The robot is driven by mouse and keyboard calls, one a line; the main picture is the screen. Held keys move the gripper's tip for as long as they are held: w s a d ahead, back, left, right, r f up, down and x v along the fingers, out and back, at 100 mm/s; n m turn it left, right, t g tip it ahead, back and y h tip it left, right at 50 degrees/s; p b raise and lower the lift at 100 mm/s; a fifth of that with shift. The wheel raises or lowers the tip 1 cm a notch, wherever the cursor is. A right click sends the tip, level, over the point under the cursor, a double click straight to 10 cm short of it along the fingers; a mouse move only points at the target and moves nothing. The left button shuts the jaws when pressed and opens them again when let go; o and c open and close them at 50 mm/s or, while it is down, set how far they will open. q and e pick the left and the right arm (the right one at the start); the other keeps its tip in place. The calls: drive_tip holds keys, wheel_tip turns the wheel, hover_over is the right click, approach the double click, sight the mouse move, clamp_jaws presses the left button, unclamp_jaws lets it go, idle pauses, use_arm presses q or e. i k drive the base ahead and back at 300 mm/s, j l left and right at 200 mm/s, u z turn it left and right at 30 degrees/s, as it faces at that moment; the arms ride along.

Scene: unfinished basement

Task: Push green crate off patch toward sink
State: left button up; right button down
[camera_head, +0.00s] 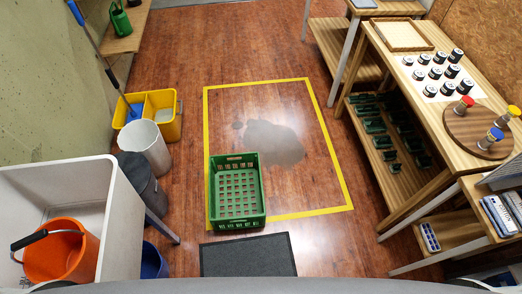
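The green crate (238,210) is an open, slatted plastic box standing upright and apparently empty. It stands on the wood floor in the near left corner of a yellow taped outline (327,139). Its near side covers part of the near tape line, and its left side is close to the left line. A dark, wet-looking patch (275,142) lies inside the outline, beyond and right of the crate; whether they touch is unclear. The white sink (105,235) stands at the lower left, left of the crate, with an orange bucket (62,252) in it. Neither gripper shows.
A dark mat (248,257) lies just nearer than the crate. A grey bin (143,183), a white bucket (145,145) and a yellow mop bucket (163,128) line the left side. A wooden workbench (425,115) stands right. Floor between crate and sink is narrow.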

sight(258, 220)
drive_tip(key=i+l+z, duration=0.2)
drive_tip(key=z, duration=0.15)
drive_tip(key=i+l+z, duration=0.25)
drive_tip(key=z, duration=0.15)
drive_tip(key=i+l+z, duration=0.1)
drive_tip(key=i+z, duration=0.25)
drive_tip(key=i+l+u, duration=0.15)
drive_tip(key=i, duration=0.15)
drive_tip(key=i+u, duration=0.15)
drive_tip(key=i, duration=0.15)
drive_tip(key=i+u, duration=0.1)
drive_tip(key=u, duration=0.3)
drive_tip(key=i+u, duration=0.15)
drive_tip(key=u, duration=0.25)
drive_tip(key=i+l+u, duration=0.1)
drive_tip(key=u, duration=0.3)
drive_tip(key=l+u, duration=0.1)
drive_tip(key=u, duration=0.3)
drive_tip(key=i+u, duration=0.15)
drive_tip(key=u, duration=0.3)
drive_tip(key=i+l+u, duration=0.15)
drive_tip(key=u, duration=0.3)
drive_tip(key=i+l+u, duration=0.15)
drive_tip(key=u, duration=0.3)
